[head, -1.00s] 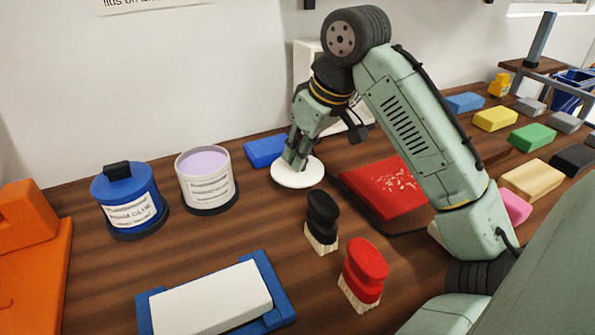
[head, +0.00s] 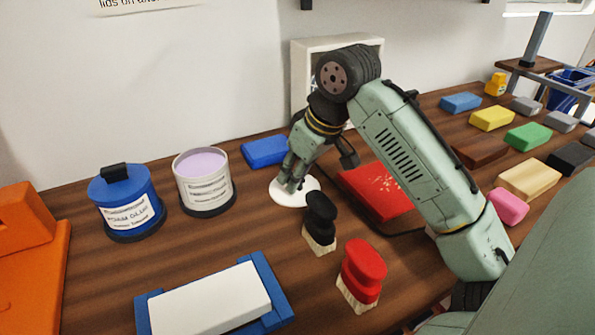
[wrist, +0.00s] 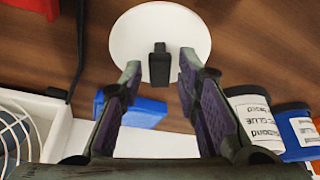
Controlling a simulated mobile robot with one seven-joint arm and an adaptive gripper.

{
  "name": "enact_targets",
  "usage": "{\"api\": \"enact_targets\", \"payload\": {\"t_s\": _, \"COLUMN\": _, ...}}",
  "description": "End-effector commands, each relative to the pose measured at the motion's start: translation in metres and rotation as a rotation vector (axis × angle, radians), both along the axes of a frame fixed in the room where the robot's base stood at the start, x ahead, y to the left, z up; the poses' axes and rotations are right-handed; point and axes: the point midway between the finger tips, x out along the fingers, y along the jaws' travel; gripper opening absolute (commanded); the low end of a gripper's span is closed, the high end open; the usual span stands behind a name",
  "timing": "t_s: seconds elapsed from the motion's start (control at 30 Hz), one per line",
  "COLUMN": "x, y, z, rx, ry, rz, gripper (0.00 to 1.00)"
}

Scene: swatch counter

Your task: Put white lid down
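The round white lid (head: 304,197) lies flat on the brown counter, between the open tin of lilac paint (head: 203,180) and the red tray. In the wrist view the white lid (wrist: 135,35) shows its dark upright knob (wrist: 160,65). My gripper (head: 289,184) is over the lid. In the wrist view my gripper (wrist: 160,65) is open, with one finger on each side of the knob and a gap on both sides. In the head view the fingers hide the knob.
A black-handled brush (head: 320,215) stands close in front of the lid, and a red-handled brush (head: 362,268) nearer. The red tray (head: 375,190) is right of it. A blue block (head: 265,151) lies behind. A blue tin (head: 127,200) stands left. Bare counter lies front-left of the lid.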

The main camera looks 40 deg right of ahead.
Motion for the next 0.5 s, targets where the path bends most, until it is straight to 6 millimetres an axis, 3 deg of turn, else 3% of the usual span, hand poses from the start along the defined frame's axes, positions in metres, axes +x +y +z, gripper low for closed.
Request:
{"api": "enact_targets", "payload": {"t_s": 0.33, "x": 0.0, "y": 0.0, "z": 0.001, "rx": -0.001, "ry": 0.0, "rz": 0.0, "gripper": 0.36}}
{"api": "enact_targets", "payload": {"t_s": 0.5, "x": -0.004, "y": -0.001, "z": 0.014, "rx": -0.002, "ry": -0.002, "rz": -0.001, "gripper": 0.36}}
